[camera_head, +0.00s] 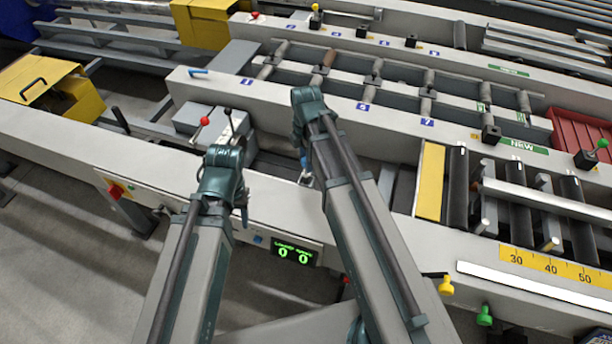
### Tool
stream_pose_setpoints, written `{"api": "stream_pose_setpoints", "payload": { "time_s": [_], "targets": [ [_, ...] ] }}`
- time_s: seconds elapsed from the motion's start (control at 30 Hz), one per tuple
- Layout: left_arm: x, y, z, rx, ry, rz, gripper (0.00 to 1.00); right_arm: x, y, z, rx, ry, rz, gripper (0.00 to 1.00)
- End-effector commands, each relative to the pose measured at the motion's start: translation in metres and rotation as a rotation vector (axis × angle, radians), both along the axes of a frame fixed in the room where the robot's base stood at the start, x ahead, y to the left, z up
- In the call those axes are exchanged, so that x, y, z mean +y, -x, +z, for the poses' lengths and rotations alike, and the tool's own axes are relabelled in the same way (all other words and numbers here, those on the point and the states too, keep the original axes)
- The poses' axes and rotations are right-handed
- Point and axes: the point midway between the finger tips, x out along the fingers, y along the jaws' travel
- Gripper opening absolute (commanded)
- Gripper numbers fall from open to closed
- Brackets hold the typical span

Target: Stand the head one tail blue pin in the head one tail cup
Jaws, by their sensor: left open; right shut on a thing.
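My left gripper (242,214) is open and hangs low at the near beam, left of the right one. Another blue pin-like piece (198,71) lies on the rail near the label 1. I cannot tell which is the head one tail cup.
Black rollers (457,190) and a yellow ruler (550,265) lie at the right. A red tray (578,133) is beyond.

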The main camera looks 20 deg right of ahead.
Motion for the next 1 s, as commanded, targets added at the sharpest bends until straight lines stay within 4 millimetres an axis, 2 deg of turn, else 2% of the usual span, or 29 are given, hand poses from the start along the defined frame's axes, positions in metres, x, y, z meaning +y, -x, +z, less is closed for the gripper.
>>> {"api": "stream_pose_setpoints", "payload": {
  "time_s": [0.27, 0.53, 0.97, 1.0],
  "targets": [
    [0.000, 0.000, -0.009, 0.000, 0.000, 0.000, 0.50, 0.000, 0.000, -0.009, 0.000, 0.000, 0.000, 0.00],
    [0.000, 0.000, -0.041, 0.000, 0.000, 0.000, 0.50, 0.000, 0.000, -0.041, 0.000, 0.000, 0.000, 0.00],
    [0.000, 0.000, -0.044, 0.000, 0.000, 0.000, 0.50, 0.000, 0.000, -0.044, 0.000, 0.000, 0.000, 0.00],
    [0.000, 0.000, -0.043, 0.000, 0.000, 0.000, 0.50, 0.000, 0.000, -0.043, 0.000, 0.000, 0.000, 0.42]
  ]
}}
